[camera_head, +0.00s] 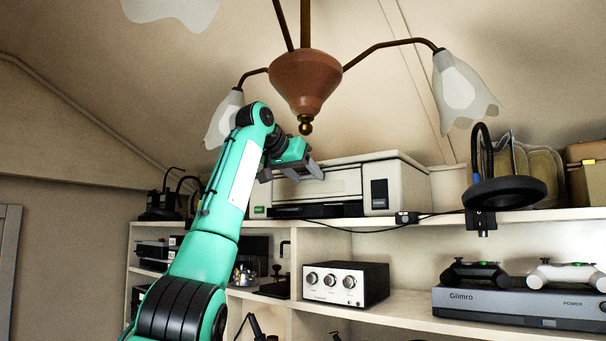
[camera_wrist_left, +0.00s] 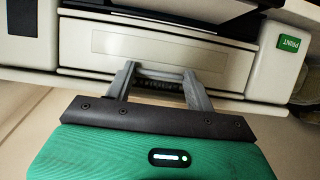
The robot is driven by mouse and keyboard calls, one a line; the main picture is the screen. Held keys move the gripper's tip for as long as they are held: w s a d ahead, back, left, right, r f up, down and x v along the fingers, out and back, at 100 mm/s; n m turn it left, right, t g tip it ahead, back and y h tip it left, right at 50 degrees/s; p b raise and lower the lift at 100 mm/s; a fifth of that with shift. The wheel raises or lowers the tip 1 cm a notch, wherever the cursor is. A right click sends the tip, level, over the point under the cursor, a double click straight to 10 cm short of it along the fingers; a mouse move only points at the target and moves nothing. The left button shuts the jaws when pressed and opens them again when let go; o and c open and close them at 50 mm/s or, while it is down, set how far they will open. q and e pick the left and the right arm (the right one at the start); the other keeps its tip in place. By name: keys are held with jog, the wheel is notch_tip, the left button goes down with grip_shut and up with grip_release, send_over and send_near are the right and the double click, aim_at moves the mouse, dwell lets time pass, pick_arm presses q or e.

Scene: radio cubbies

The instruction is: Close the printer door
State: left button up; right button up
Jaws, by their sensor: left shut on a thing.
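The white printer (camera_head: 410,185) stands on the top shelf with a dark display on its front right. Its door, a pale front panel (camera_head: 335,184), looks upright and nearly flush in the head view. The panel also shows in the wrist view (camera_wrist_left: 160,48), which looks turned over, with a green PRINT label (camera_wrist_left: 289,43). My left gripper (camera_head: 292,174) is at the upper left of the printer front. Its two grey fingers (camera_wrist_left: 160,74) are at the panel's edge, shut on it, though they look spread apart. The exact contact is partly hidden. My right gripper is out of view.
A chandelier (camera_head: 305,82) with glass shades hangs close above my left arm. A headphone stand (camera_head: 505,190) is right of the printer. A silver amplifier (camera_head: 342,284) and a Glimro console (camera_head: 520,305) sit on the shelf below. A cable hangs along the top shelf edge.

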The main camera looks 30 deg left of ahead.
pick_arm(q)
jog(key=o, duration=1)
jog(key=shift+s+r+b, duration=0.1)
jog(key=shift+s+b, duration=0.2)
jog(key=shift+s, duration=0.05)
jog(key=shift+b+v, duration=1.95)
jog(key=shift+v, duration=4.55)
